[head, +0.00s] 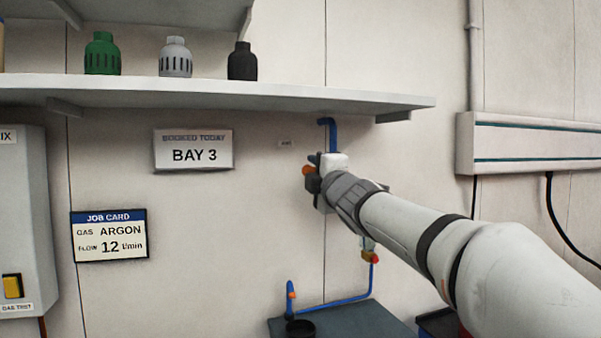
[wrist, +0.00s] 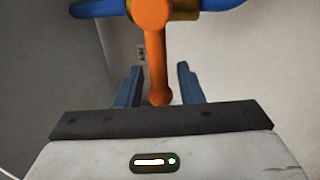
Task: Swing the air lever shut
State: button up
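The air lever (wrist: 155,55) is an orange handle with a round hub on a brass valve body (wrist: 184,15) in a blue pipe (wrist: 232,8). In the wrist view it stands across the pipe, with its knobbed end toward my gripper. My gripper (wrist: 160,68) is open, with one dark finger on each side of the lever and a visible gap to both. In the head view a bit of orange (head: 308,170) shows beside my gripper (head: 313,177); my arm hides most of the valve.
A shelf (head: 220,92) with several bottle-like parts runs above my arm. A job card (head: 109,235) and a BAY 3 sign (head: 194,150) are on the wall. Blue piping (head: 335,300) and a grey bench (head: 350,322) lie below. A wall trunking (head: 540,143) is at right.

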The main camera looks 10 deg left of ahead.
jog(key=b+v, duration=0.1)
jog(key=v, duration=0.7)
jog(key=shift+w, duration=0.1)
jog(key=s+d+f+m+g+h+p, duration=0.25)
jog(key=d+f+m+h, duration=0.25)
jog(key=d+f+m, duration=0.3)
jog(key=s+d+f+m+g+h+p, duration=0.1)
jog(key=s+d+f+m+g+h, duration=0.25)
jog(key=d+f+m, duration=0.5)
jog(key=s+d+f+m+g+p, duration=0.1)
jog(key=s+f+m+g, duration=0.2)
jog(key=s+f, duration=0.6)
jog(key=s+d+f+m+g+h+p, duration=0.1)
jog(key=s+f+m+g, duration=0.3)
jog(key=s+f, duration=0.6)
jog(key=shift+s+d+f+g+p, duration=0.2)
jog(key=shift+s+d+g+p, duration=0.5)
jog(key=shift+s+g, duration=0.35)
jog(key=shift+m, duration=0.25)
